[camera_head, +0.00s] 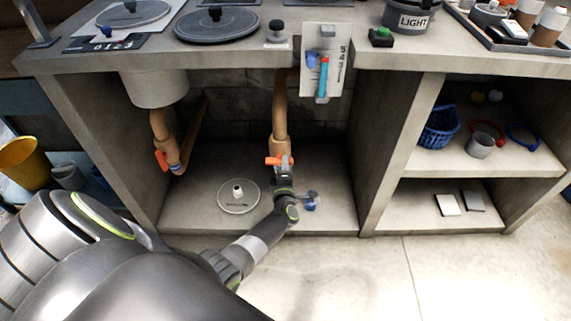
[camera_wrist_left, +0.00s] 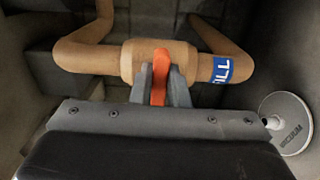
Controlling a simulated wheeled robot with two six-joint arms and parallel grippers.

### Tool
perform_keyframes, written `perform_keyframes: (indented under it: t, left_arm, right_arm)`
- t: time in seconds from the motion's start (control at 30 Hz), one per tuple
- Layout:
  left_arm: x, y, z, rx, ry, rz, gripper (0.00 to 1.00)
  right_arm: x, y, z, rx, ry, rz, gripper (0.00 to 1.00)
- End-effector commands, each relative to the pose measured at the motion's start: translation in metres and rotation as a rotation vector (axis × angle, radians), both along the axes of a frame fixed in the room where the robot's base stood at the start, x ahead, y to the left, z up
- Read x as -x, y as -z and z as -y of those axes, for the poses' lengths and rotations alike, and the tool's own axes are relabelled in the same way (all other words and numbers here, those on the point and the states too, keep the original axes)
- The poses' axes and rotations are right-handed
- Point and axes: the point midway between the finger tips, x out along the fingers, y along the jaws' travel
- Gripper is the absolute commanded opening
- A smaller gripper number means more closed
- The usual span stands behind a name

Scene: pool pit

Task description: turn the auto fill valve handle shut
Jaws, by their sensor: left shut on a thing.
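The auto fill valve is on the tan pipe (camera_head: 280,120) in the middle bay under the counter. Its orange handle (camera_head: 270,161) lies crosswise to the pipe. In the left wrist view the handle (camera_wrist_left: 160,65) stands across the pipe's thick valve body (camera_wrist_left: 130,62), beside a blue label (camera_wrist_left: 221,70) on which "ILL" can be read. My left gripper (camera_head: 282,167) is shut on the orange handle, and its two grey fingers (camera_wrist_left: 160,84) flank it in the wrist view. My right gripper is out of view.
A second pipe (camera_head: 159,127) with an orange handle (camera_head: 160,160) hangs at the left of the bay. A round vacuum plate (camera_head: 238,205) lies on the bay floor. A small blue item (camera_head: 311,206) lies right of my arm. A divider (camera_head: 392,150) bounds the bay.

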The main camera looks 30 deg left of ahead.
Motion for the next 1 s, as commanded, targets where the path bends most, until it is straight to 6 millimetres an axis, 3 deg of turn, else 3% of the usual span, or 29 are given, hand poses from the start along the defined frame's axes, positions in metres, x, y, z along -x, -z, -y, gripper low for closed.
perform_keyframes:
  t: [0.47,0.5,0.67,1.0]
  left_arm:
    - [0.0049,0.0052,-0.0044,-0.017,-0.009,-0.017,0.0]
    - [0.0049,0.0052,-0.0044,-0.017,-0.009,-0.017,0.16]
    - [0.0038,0.004,-0.0037,-0.014,-0.007,-0.015,0.37]
    - [0.0043,0.0014,0.0003,-0.013,-0.003,-0.01,0.37]
  right_arm:
    - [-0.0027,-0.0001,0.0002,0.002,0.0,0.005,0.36]
    - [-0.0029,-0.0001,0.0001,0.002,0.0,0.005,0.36]
    - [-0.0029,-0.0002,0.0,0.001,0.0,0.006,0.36]
    - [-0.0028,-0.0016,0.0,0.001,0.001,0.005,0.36]
